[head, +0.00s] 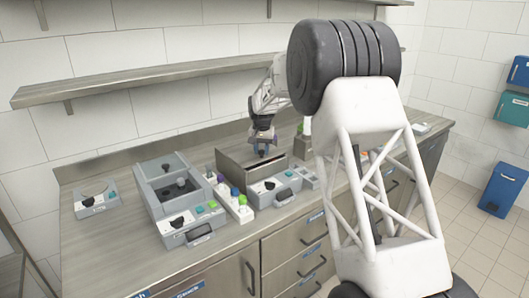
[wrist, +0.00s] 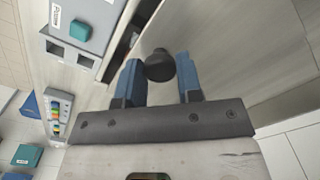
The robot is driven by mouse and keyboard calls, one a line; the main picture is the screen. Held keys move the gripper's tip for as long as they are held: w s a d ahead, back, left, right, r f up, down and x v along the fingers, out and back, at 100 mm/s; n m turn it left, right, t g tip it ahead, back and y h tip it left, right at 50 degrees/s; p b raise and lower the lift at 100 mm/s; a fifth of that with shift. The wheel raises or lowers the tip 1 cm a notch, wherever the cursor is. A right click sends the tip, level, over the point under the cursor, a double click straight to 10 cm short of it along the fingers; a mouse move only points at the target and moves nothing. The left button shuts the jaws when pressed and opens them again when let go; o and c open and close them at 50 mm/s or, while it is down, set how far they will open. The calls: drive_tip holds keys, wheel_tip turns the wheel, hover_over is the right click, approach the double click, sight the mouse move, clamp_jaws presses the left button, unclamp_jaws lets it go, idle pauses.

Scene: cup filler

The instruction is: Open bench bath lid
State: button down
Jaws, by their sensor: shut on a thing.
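The bench bath (head: 275,188) stands in the middle of the counter, with a control panel on its front. Behind the panel a steel lid (head: 235,168) seems raised at an angle, with a dark gap beside it; how far it stands open I cannot tell. The lid's surface also shows in the wrist view (wrist: 235,55). My gripper (head: 263,150) is over the lid. In the wrist view, its blue fingers (wrist: 160,82) are on either side of a round black knob (wrist: 159,64) and are shut on it. The bath's inside is mostly hidden.
A larger grey unit (head: 163,172) with a black knob stands to the left. Bottles with coloured caps (head: 236,200) stand between it and the bath. A small grey device (head: 96,198) sits at the far left. A shelf (head: 150,75) runs along the wall above.

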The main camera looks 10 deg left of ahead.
sight(249, 148)
drive_tip(key=w+a, duration=0.7)
idle(0.3)
drive_tip(key=c, duration=0.8)
unclamp_jaws()
drive_tip(key=shift+r, duration=0.15)
drive_tip(key=shift+r, duration=3.8)
drive_tip(key=shift+d, duration=0.15)
